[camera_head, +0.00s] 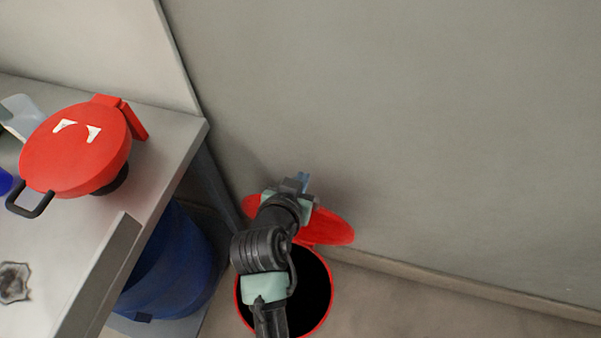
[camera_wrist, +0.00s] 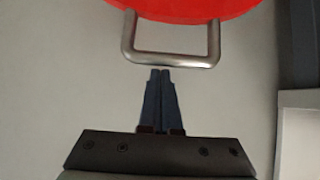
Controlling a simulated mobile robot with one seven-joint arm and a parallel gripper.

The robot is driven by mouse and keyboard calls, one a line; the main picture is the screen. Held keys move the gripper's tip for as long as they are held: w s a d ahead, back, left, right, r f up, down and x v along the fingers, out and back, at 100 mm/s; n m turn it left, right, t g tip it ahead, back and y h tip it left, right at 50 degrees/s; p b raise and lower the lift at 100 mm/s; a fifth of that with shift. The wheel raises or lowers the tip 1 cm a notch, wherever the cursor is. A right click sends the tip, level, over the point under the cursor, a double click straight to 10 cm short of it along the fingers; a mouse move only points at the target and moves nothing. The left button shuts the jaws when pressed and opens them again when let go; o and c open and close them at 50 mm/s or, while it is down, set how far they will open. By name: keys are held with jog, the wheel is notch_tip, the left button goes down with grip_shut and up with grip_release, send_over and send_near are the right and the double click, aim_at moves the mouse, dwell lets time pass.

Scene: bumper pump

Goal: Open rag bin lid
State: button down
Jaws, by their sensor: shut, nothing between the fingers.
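The rag bin (camera_head: 314,285) stands on the floor by the wall, its red rim around a dark open mouth. Its red lid (camera_head: 332,227) is swung up at the back, standing open toward the wall. My arm covers part of both. My gripper (camera_head: 302,179) is above the lid's far edge, near the wall. In the wrist view my gripper (camera_wrist: 160,72) is shut and empty. Its fingertips are just below the metal handle (camera_wrist: 172,58) of the red lid (camera_wrist: 195,8), apart from it or barely touching; I cannot tell which.
A grey bench (camera_head: 165,150) on the left carries a red-lidded container (camera_head: 75,160) with a black handle. A blue drum (camera_head: 175,265) stands under the bench. The wall is close behind the bin. The floor to the right is clear.

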jog(key=shift+s+a+f, duration=0.15)
jog(key=shift+s+a, duration=0.1)
jog(key=shift+s, duration=0.55)
jog(key=shift+s+a+f, duration=0.1)
jog(key=shift+s+f, duration=0.1)
jog(key=shift+t, duration=0.5)
jog(key=s, duration=0.2)
jog(key=s+a+b, duration=0.1)
jog(key=s+b, duration=0.1)
jog(key=s, duration=0.1)
jog(key=shift+s+a+f, duration=0.3)
jog(key=shift+a+f, duration=0.05)
jog(key=shift+a, duration=0.05)
